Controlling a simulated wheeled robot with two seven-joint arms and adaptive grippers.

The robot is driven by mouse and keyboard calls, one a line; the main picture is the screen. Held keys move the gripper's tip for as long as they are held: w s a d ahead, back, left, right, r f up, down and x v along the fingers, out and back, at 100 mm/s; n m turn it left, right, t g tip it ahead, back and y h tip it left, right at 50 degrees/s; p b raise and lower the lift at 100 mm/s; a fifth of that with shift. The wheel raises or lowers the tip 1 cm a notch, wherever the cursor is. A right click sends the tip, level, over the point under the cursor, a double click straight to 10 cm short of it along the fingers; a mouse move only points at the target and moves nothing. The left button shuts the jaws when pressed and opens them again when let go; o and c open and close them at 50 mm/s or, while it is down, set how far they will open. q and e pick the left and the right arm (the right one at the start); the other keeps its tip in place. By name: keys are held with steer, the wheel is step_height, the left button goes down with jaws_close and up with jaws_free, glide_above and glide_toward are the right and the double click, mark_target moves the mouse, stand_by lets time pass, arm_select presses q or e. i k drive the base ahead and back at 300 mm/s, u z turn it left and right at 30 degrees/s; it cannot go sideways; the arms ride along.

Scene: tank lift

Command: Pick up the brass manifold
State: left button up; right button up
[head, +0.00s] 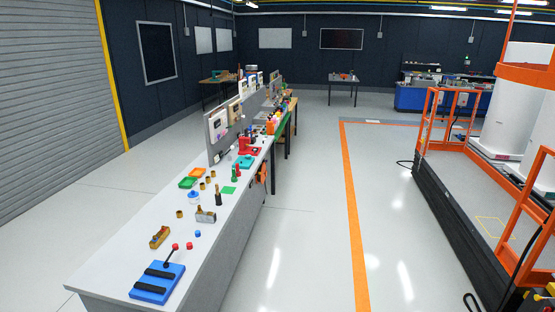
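A brass-coloured block, which looks like the brass manifold (160,237), lies near the left edge of the long white workbench (122,255), toward its near end. A second, greyer metal block with an upright fitting (206,217) lies farther along the bench, to its right. Both are small in the head view, so fine detail cannot be told. Nothing covers the brass block. Neither of my grippers shows in this view.
A blue fixture with black bars (157,283) sits at the bench's near end, with red and blue knobs close by. Green and orange trays and small brass parts lie farther back. Open floor (305,230) runs along the bench's right side; an orange-railed platform (440,130) stands at right.

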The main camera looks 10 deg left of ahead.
mark_target(157, 240)
steer(key=u, duration=0.45)
steer(key=i, duration=1.95)
steer(key=u, duration=0.6)
